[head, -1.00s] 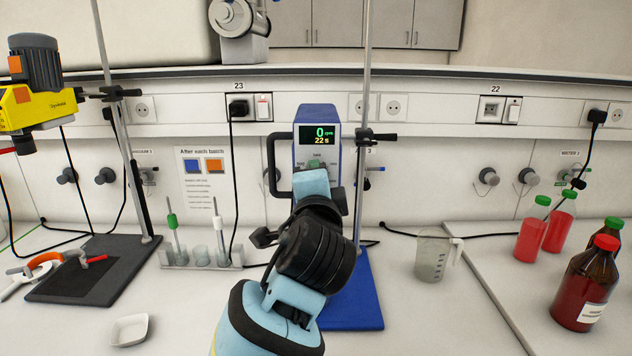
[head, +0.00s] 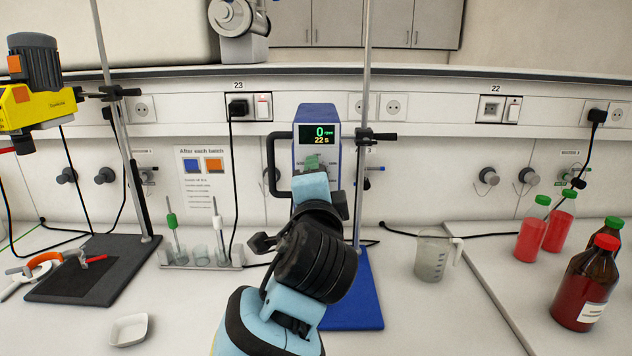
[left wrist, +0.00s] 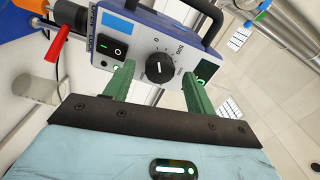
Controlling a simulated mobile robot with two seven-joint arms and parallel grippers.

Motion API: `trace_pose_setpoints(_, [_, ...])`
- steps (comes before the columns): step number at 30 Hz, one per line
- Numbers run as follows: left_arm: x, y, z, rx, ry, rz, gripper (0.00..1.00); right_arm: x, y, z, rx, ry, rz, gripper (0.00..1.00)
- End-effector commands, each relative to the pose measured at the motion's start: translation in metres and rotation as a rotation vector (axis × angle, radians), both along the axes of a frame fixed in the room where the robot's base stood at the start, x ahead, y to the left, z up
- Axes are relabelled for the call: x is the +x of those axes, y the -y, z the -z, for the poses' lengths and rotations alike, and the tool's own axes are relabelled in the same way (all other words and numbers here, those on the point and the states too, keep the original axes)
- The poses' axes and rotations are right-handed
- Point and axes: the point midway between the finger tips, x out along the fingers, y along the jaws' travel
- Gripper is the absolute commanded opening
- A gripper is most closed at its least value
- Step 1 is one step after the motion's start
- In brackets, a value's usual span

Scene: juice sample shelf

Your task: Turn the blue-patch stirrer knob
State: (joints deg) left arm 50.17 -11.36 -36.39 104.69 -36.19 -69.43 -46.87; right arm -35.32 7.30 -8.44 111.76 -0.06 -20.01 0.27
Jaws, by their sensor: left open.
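The blue stirrer (head: 316,118) stands upright behind my arm, its display reading 0 rpm and 22 s. Its black round knob (left wrist: 160,67) with a white pointer line shows in the left wrist view, between a power switch and the display. In the head view my left gripper (head: 312,163) covers the knob. My right gripper is not in view.
A yellow stirrer (head: 38,105) with an orange patch hangs at the left. A glass rack (head: 200,262) stands left of my arm, a measuring jug (head: 432,256) to its right. Red bottles (head: 585,285) stand far right. The stirrer's metal rod (head: 366,90) rises beside its housing.

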Motion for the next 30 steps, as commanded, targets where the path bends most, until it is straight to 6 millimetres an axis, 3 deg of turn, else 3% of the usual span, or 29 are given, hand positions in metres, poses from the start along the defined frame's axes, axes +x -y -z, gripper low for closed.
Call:
trace_pose_setpoints(12, [-0.058, 0.000, 0.003, -0.002, -0.002, 0.001, 0.56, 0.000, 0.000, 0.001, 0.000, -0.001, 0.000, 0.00])
trace_pose_setpoints(30, [-0.065, 0.000, 0.003, -0.001, -0.001, 0.001, 0.56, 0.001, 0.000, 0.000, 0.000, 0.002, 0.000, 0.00])
